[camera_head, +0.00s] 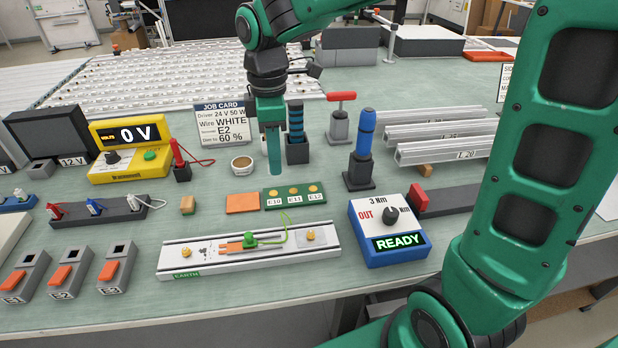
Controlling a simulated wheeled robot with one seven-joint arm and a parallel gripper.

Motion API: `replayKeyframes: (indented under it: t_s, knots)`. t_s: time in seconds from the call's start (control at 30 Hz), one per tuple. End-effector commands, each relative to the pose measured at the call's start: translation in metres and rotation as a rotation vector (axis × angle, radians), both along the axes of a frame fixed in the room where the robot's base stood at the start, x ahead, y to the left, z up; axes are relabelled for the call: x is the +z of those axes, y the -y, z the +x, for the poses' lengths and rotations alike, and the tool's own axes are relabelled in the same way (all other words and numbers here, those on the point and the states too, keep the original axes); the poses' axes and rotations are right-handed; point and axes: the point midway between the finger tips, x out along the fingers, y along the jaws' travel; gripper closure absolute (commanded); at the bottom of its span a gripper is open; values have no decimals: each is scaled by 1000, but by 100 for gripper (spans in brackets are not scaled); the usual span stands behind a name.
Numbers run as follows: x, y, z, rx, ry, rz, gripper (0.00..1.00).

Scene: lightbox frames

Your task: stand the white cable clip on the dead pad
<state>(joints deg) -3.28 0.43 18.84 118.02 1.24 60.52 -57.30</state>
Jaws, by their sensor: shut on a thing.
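My gripper (272,130) hangs over the table behind the green E10–E12 strip, pointing down. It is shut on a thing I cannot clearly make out. A slim teal piece shows below the wrist; I cannot tell if it is a finger or the held thing. No pad is labelled dead. An orange pad (242,203) lies left of the green strip (294,197).
A silver EARTH plate (215,258) with a green wire lies in front. A blue READY box (390,240), a blue driver in its stand (362,150) and a black-blue tool (296,130) stand nearby. A yellow 0 V meter (128,148) is at left.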

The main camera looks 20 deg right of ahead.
Motion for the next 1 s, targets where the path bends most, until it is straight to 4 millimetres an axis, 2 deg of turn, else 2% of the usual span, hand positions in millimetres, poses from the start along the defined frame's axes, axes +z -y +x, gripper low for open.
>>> replayKeyframes:
  t_s: [0.3, 0.5, 0.67, 0.9, 1.0]
  knots:
    - [-39, 58, 10, 3, -4, 0, 100]
    - [-56, 86, 16, 6, -3, 0, 100]
    - [-62, 93, 17, 10, -3, 0, 100]
    - [-93, 93, 17, 9, -4, 0, 100]
    - [-100, 93, 16, 9, -3, 0, 100]
